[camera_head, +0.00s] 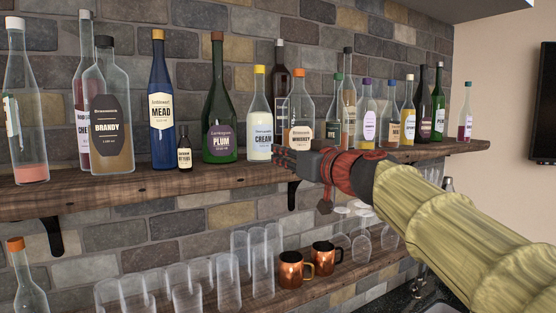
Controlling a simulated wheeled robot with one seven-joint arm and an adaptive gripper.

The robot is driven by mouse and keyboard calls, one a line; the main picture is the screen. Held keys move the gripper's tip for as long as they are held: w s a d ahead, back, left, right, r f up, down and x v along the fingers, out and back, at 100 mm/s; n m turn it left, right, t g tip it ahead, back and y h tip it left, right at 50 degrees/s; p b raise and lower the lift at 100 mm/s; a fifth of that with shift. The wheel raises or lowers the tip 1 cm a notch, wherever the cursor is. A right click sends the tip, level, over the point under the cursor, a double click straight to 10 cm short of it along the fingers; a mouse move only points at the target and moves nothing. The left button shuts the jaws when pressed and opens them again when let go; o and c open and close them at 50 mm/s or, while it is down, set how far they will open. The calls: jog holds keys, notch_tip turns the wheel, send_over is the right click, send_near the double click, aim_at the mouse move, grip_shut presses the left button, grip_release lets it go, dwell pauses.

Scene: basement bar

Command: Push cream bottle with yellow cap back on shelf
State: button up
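The cream bottle (259,128) has a yellow cap, clear glass and a white label reading CREAM. It stands upright on the upper wooden shelf (130,186), between the green plum bottle and the whiskey bottle. My gripper (279,161) comes in from the right at the shelf's front edge. Its dark fingertips are just in front of and slightly right of the cream bottle's base. I cannot tell whether they touch it.
The plum bottle (220,115) stands close on the left, and the orange-capped whiskey bottle (298,112) close on the right. A dark bottle (280,75) stands behind. Below, a second shelf holds clear glasses (228,283) and two copper mugs (291,270).

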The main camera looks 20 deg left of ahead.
jog(key=shift+b+v, duration=1.35)
jog(key=shift+v, duration=1.25)
jog(key=shift+m, duration=0.3)
jog(key=s+d+f+m+g+h+b, duration=0.1)
jog(key=s+d+f+m+g+h, duration=0.15)
jog(key=f, duration=0.95)
jog(key=s+d+f+m+g+h, duration=0.1)
jog(key=s+d+f+g+h, duration=0.15)
jog(key=f, duration=0.85)
jog(key=s+d+f+m+h+b, duration=0.2)
jog(key=s+d+f+h+b, duration=0.1)
jog(key=s+d+f, duration=0.5)
jog(key=s+d+f+m+h+b, duration=0.2)
jog(key=s+d+f+h+b, duration=0.1)
jog(key=s+d+f, duration=0.6)
jog(key=s+d+f+m+g+h+b, duration=0.1)
jog(key=s+d+f+m+h+b, duration=0.1)
jog(key=s+d+f+b, duration=0.3)
jog(key=s+d+f, duration=0.4)
jog(key=d+f, duration=0.6)
jog(key=f, duration=0.4)
jog(key=shift+h+b, duration=0.3)
jog(key=shift+h, duration=0.1)
